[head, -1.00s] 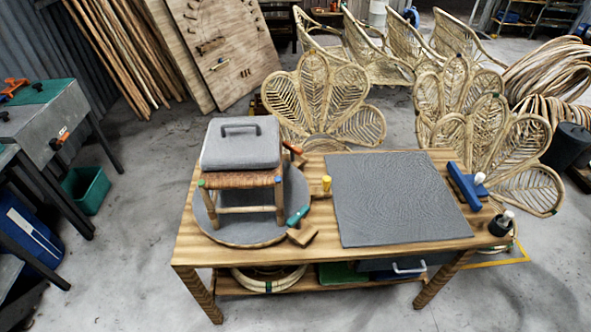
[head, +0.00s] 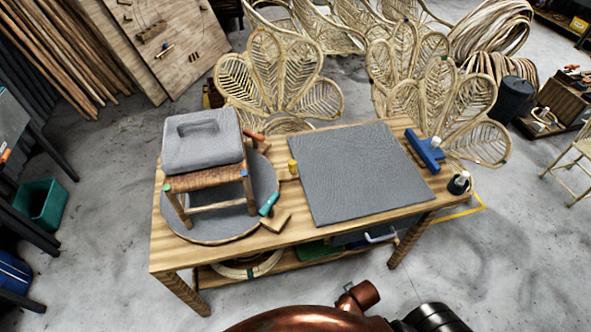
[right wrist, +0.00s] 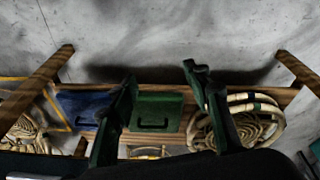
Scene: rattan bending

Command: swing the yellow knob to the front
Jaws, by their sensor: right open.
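The yellow knob (head: 293,167) stands upright on the wooden worktable (head: 215,255), between the round grey turntable (head: 262,178) and the flat grey mat (head: 355,170). On the turntable stands a small woven stool (head: 205,180) with a grey cushion-like block (head: 202,140) on top. My right gripper (right wrist: 160,75) is open and empty in the right wrist view, in front of the table's lower shelf and well away from the knob. The knob does not show in that view. My left gripper is in neither view.
An orange handle (head: 254,136), a teal handle (head: 269,203) and a wooden block (head: 275,221) sit around the turntable's right side. A blue tool (head: 424,155) and a small bottle (head: 459,183) are at the table's right end. The shelf holds a green case (right wrist: 158,110).

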